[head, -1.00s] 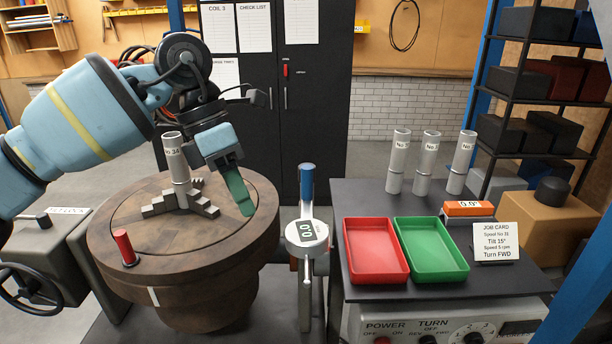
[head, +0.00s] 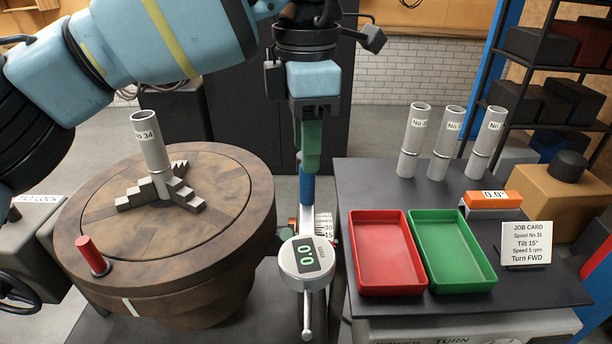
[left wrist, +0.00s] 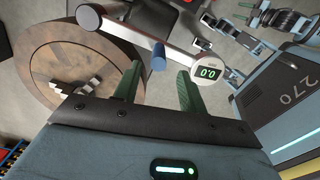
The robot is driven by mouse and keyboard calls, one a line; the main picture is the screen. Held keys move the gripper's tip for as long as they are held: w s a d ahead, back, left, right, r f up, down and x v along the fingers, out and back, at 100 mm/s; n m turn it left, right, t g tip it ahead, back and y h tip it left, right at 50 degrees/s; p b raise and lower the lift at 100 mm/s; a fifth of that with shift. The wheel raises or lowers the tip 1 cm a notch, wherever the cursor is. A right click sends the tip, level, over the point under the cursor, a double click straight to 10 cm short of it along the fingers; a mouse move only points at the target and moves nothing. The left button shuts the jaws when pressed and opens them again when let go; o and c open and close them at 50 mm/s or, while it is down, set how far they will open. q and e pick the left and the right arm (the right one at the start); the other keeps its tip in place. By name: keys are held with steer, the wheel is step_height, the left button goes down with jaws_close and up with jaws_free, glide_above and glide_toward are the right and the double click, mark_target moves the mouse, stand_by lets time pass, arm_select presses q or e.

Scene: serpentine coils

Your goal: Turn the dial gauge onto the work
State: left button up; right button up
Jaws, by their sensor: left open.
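The dial gauge (head: 306,257), a round silver head reading 0.0, hangs beside the right edge of the wooden turntable (head: 240,195), clear of the work. Its blue handle (head: 308,189) stands upright behind the head. A grey spool (head: 150,142) marked No 34 stands upright in the stepped jaws on the turntable. My left gripper (head: 308,165) points down just above the blue handle. In the left wrist view the open green fingers (left wrist: 159,72) straddle the line to the blue handle (left wrist: 158,57), with the gauge head (left wrist: 207,71) to the right. My right gripper is out of view.
A red tray (head: 354,268) and a green tray (head: 492,278) lie on the dark bench at right, with several grey spools behind. The job card (head: 526,244) reads Spool No 31. A red peg (head: 92,255) stands on the turntable's near left.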

mark_target(306, 201)
arm_select(q)
step_height(306, 201, down, 5)
steer(key=shift+w+f, duration=0.15)
steer(key=shift+f, duration=0.7)
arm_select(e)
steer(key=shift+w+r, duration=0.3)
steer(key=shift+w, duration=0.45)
arm_select(q)
steer(key=shift+c, duration=0.2)
steer(key=c, duration=0.7)
jaws_close()
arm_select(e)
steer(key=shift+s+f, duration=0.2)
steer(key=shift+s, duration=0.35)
